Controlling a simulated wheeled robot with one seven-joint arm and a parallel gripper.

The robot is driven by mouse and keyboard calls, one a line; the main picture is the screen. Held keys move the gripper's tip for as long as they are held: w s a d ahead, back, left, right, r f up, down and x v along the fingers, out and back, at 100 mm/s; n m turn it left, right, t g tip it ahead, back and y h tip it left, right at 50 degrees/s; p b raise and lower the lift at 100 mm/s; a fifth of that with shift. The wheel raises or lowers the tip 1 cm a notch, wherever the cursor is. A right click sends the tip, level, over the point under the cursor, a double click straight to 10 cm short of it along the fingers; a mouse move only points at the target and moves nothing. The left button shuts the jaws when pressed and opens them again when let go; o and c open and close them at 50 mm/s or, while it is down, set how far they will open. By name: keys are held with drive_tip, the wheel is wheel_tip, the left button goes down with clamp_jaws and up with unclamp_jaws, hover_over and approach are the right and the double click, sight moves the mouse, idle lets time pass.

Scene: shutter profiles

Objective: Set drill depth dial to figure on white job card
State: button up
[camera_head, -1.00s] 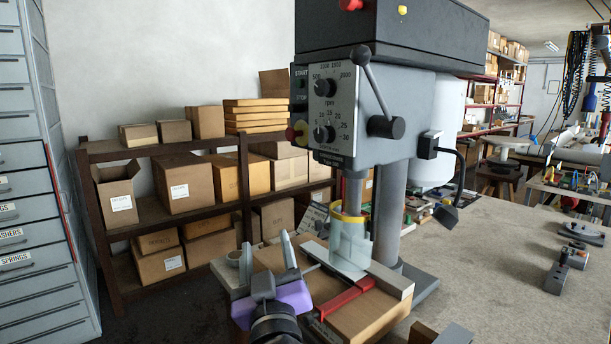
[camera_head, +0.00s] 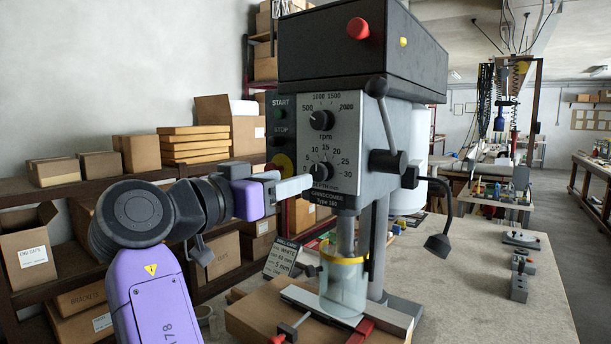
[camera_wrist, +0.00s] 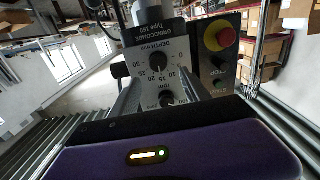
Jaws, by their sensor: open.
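The drill press (camera_head: 330,140) has an upper rpm dial (camera_head: 321,120) and a lower depth dial (camera_head: 321,171), both with black knobs. The depth scale runs from 0 to 30 mm; the knob's pointer setting is too small to read. My gripper (camera_head: 300,186) is open at the lower left of the panel, its fingertips close to the depth dial. In the wrist view, upside down, the depth dial (camera_wrist: 157,62) lies between the two fingers; contact cannot be told.
A red and yellow stop button (camera_head: 281,164) sits just left of the depth dial, partly behind my gripper. A feed lever (camera_head: 378,100) is at the right. A clear guard (camera_head: 343,280) surrounds the drill below.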

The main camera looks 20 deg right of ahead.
sight(317, 174)
drive_tip(key=shift+f+p+x, duration=0.2)
drive_tip(key=shift+p+x, duration=0.85)
drive_tip(key=shift+x, duration=2.9)
drive_tip(key=shift+s, duration=0.1)
clamp_jaws()
